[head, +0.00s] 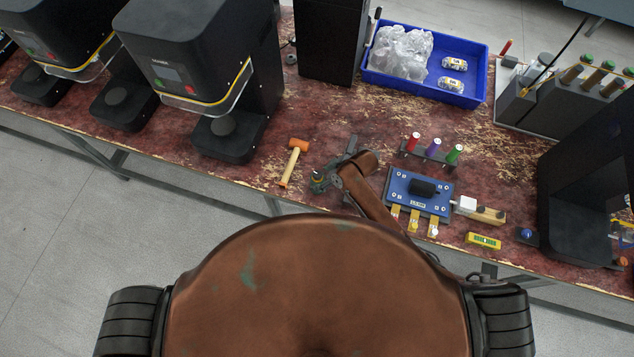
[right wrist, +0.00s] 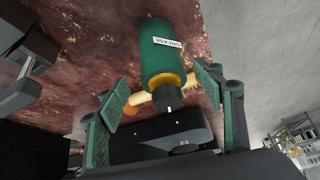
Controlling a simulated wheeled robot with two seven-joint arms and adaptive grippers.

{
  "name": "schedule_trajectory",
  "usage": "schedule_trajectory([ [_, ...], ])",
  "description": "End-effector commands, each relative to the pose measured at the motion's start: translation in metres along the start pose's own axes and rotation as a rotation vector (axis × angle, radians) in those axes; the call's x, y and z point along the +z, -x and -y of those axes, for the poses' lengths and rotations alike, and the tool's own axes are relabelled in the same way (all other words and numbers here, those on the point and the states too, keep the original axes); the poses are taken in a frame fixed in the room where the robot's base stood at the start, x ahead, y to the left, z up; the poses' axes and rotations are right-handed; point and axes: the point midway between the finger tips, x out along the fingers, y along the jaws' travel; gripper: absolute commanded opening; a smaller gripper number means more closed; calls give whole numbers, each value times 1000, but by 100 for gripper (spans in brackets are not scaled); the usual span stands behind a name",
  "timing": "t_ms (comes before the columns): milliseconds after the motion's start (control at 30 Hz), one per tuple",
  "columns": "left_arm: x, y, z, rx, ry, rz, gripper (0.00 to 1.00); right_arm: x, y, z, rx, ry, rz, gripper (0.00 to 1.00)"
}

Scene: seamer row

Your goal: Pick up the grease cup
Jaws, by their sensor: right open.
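The grease cup (right wrist: 160,55) is a green cylinder with a white "GREASE" label, a yellow collar and a dark end piece in the right wrist view. In the head view the cup (head: 317,184) shows small and dark green near the bench's front edge. My right gripper (right wrist: 162,82) is open, with one green-padded finger on each side of the cup's lower end in that picture. In the head view my right gripper (head: 330,176) is right at the cup. I cannot tell whether a finger touches it. My left gripper is not in view.
An orange-headed hammer (head: 294,162) lies just left of the cup. Right of my forearm are a blue fixture (head: 420,210) and a rack with red, purple and green pieces (head: 434,149). A blue tray (head: 415,88) stands behind. Black machines (head: 205,60) stand at left.

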Motion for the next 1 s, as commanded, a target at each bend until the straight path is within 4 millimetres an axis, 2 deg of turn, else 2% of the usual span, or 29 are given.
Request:
schedule_trajectory([
  [300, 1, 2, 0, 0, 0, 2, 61, 0, -42, 3, 0, -1, 0, 62],
  [600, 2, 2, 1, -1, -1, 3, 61, 0, -46, 3, 1, -1, 0, 62],
  [1000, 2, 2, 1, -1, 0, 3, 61, 0, -46, 3, 1, -2, 0, 34],
])
